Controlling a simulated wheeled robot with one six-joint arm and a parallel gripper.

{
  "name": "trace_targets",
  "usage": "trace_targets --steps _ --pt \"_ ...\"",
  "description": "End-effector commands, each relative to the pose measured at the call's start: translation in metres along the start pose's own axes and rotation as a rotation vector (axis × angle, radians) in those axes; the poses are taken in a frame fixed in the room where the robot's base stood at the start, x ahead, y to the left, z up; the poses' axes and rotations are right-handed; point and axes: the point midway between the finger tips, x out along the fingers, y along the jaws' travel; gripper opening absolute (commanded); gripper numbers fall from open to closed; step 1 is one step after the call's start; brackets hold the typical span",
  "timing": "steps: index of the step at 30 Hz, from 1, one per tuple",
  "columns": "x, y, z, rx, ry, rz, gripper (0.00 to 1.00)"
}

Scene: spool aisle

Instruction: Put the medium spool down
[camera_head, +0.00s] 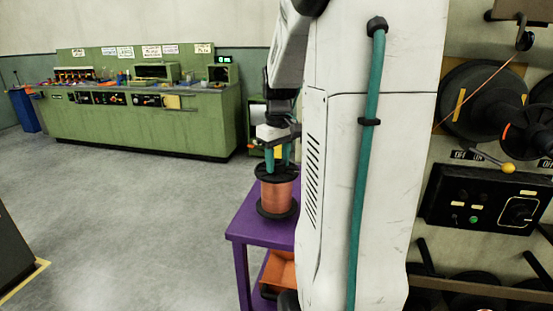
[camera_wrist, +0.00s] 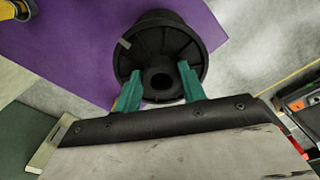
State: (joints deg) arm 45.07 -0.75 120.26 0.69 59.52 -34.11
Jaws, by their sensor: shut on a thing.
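The medium spool (camera_head: 277,194), with black flanges and copper wire, is upright at the purple table (camera_head: 262,231) in the head view. My gripper (camera_head: 277,160) is above it, its teal fingers pointing down and shut on the spool's top.
The purple table top also shows in the wrist view (camera_wrist: 70,45). An orange bin (camera_head: 279,272) is under the table. A green workbench (camera_head: 150,125) stands at the back left. A machine with a control panel (camera_head: 490,200) is at right.

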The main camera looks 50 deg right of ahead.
Motion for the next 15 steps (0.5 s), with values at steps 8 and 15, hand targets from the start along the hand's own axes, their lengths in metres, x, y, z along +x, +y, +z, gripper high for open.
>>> trace_targets --steps 8,15 --pt "0.025 0.000 0.000 0.000 0.003 0.002 0.00" --pt "0.025 0.000 0.000 0.000 0.003 0.002 0.00"
